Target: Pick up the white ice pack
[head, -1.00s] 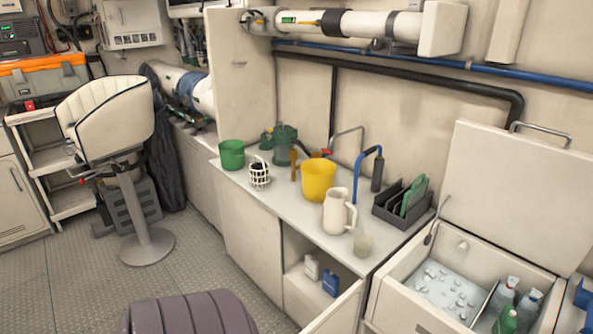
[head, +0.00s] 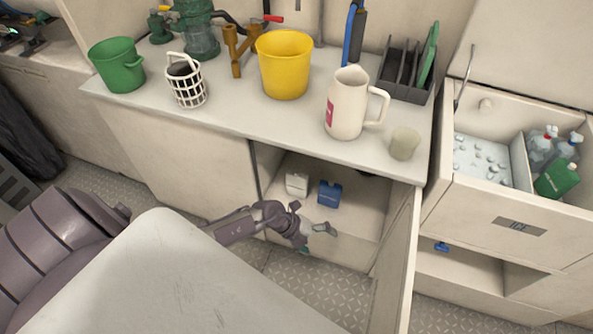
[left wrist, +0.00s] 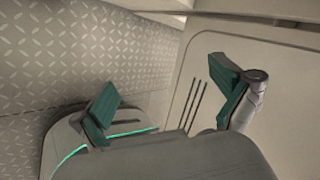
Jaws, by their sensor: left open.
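The white ice pack (head: 297,183) stands inside the open lower cabinet (head: 345,228), close to the left of a blue pack (head: 330,193). My left gripper (head: 319,236) is open and empty in front of the cabinet opening, lower in the picture than both packs and apart from them. In the left wrist view its two green-padded fingers (left wrist: 172,106) are spread wide, with nothing between them. That view shows the patterned floor and a pale panel with slots, but neither pack. My right gripper is not in view.
The cabinet door (head: 398,262) stands open to the right of my left gripper. The countertop (head: 235,115) above holds a yellow bucket (head: 284,68), a white pitcher (head: 346,105) and a beige cup (head: 404,144). An open ice box (head: 480,206) is at the right.

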